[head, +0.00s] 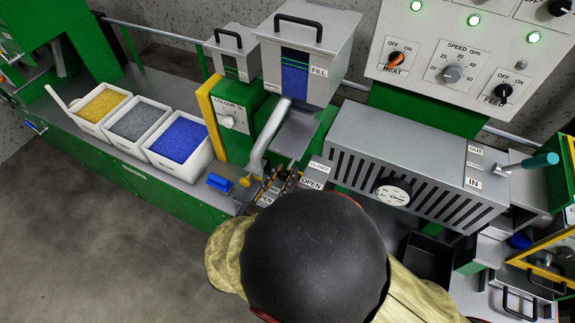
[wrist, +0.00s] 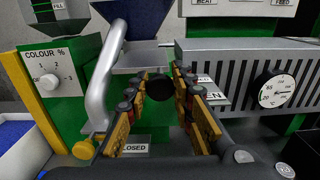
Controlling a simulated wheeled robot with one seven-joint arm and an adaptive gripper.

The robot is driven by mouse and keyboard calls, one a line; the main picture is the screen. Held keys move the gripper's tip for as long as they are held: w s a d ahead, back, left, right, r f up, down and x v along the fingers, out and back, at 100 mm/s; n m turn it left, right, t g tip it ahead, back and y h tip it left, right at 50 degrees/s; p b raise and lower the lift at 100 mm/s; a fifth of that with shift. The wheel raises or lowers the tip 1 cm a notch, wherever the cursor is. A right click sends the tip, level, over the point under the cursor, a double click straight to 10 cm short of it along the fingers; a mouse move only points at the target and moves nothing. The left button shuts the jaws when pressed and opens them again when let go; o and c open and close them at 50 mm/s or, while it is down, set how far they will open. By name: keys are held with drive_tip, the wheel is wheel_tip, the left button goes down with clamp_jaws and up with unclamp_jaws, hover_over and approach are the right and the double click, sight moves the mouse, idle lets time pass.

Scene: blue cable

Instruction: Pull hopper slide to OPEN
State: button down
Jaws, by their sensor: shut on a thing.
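The hopper (head: 310,50) is a grey box with a FILL window showing blue pellets, above a grey chute (head: 295,133). My gripper (head: 276,184) is below the chute, beside the barrel's left end, partly hidden by my arm. In the wrist view, my gripper (wrist: 160,80) has its two yellow-and-black fingers on either side of a round black knob (wrist: 160,90), which I take to be the slide's handle, and is shut on it. An OPEN plate (head: 312,184) lies to the right, under a CLOSED plate (head: 319,167). A CLOSED label (wrist: 133,148) shows low in the wrist view. The slide's position is unclear.
A bent grey pipe (head: 266,140) with a yellow end stands left of my gripper. The slotted barrel cover (head: 420,160) with a dial is close on the right. White bins of yellow, grey and blue pellets (head: 180,140) and a blue scoop (head: 219,183) lie left.

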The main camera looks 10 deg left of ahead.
drive_tip(key=shift+s+f, duration=0.1)
drive_tip(key=c, duration=2)
unclamp_jaws()
drive_tip(key=shift+o, duration=1.2)
drive_tip(key=shift+s+a, duration=0.1)
drive_tip(key=shift+s, duration=0.1)
drive_tip(key=shift+o, duration=1)
drive_tip(key=shift+w, duration=0.1)
drive_tip(key=v, duration=0.7)
drive_tip(key=shift+s, duration=0.25)
